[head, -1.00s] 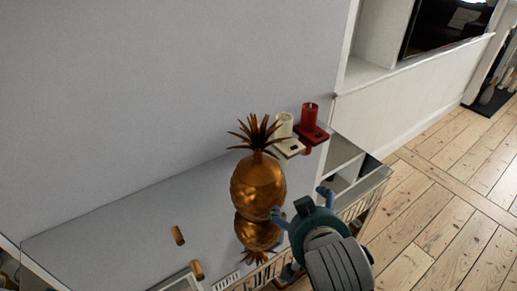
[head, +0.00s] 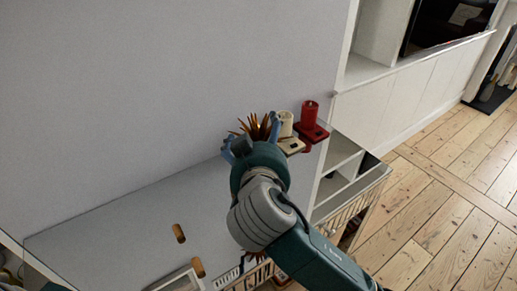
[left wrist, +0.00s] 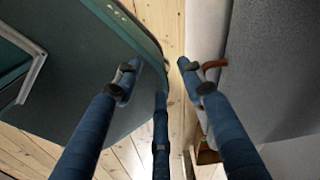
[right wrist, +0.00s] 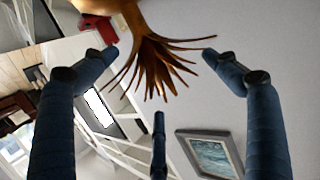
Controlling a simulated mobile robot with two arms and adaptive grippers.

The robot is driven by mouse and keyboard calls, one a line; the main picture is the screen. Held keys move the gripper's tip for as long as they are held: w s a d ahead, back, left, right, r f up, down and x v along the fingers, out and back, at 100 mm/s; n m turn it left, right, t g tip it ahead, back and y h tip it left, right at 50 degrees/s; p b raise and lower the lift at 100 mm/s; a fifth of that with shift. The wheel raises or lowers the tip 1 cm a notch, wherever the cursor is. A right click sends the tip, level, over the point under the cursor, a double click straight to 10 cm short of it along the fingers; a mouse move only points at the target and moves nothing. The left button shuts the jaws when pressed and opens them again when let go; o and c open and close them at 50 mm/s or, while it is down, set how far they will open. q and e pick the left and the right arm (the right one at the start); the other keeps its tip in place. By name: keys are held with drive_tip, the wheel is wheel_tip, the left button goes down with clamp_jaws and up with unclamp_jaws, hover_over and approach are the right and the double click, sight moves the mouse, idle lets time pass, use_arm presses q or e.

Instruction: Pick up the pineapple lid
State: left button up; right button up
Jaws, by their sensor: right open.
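The pineapple lid is the crown of spiky golden leaves (head: 262,122) on the golden pineapple, which stands on the glossy cabinet top. In the head view my right gripper (head: 252,138) and its arm hide nearly all of the pineapple's body. In the right wrist view the leaves (right wrist: 155,65) spread between the two open fingers, with nothing clamped. My left gripper (left wrist: 160,66) is open and empty in the left wrist view, low between a teal surface and a grey one.
The wall is close behind.

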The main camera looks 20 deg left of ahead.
sight(259, 132)
drive_tip(key=x, duration=0.2)
drive_tip(key=p+x, duration=0.1)
drive_tip(key=shift+w+a+r, duration=0.1)
drive_tip(key=shift+w, duration=0.3)
drive_tip(key=shift+w+a+f+p, duration=0.15)
drive_tip(key=shift+w+f+p, duration=0.15)
drive_tip(key=shift+w, duration=0.2)
drive_tip(key=shift+s+r, duration=0.1)
clamp_jaws()
